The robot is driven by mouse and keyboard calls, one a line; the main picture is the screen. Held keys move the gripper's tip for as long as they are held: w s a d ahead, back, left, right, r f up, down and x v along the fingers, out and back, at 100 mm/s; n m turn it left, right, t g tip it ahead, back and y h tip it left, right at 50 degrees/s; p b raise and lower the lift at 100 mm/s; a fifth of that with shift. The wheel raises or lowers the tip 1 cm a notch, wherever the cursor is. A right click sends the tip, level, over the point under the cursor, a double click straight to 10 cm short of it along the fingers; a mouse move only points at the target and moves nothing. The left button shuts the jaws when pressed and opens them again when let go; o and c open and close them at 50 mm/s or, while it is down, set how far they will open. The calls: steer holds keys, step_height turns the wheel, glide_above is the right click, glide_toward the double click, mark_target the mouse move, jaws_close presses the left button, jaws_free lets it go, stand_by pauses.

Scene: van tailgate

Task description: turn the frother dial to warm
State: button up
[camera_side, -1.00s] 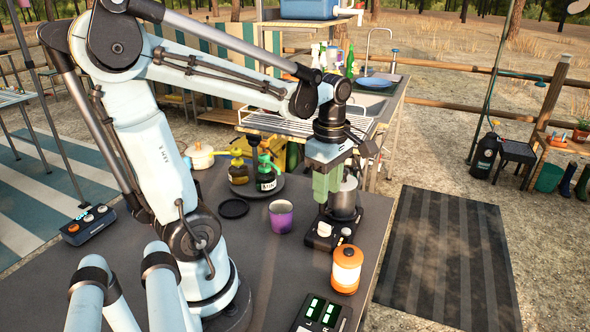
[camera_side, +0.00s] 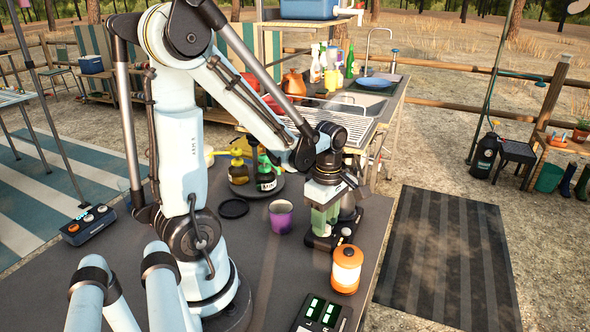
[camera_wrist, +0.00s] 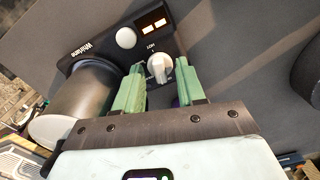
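The frother, with a black base (camera_side: 318,243) and a metal jug, stands on the dark table in the side view. In the wrist view its jug (camera_wrist: 72,105) is at left and its panel (camera_wrist: 100,38) faces the camera. The white dial (camera_wrist: 159,69) is on the panel, with small lettering, seemingly HOT, beside it. My gripper (camera_side: 325,228) is low over the base. In the wrist view its green fingers (camera_wrist: 160,74) are open, one on each side of the dial; I cannot tell whether they touch it.
An orange lantern (camera_side: 347,268), a purple cup (camera_side: 281,216) and a round tray with bottles (camera_side: 262,187) stand nearby. The table's right edge is close to the frother.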

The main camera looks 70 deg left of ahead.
jaws_close()
steer(key=shift+m, duration=0.4)
steer(key=m, duration=0.3)
steer(key=shift+m, duration=0.3)
steer(key=m, duration=0.3)
steer(key=shift+m, duration=0.3)
steer(key=m, duration=1.2)
steer(key=shift+m, duration=0.4)
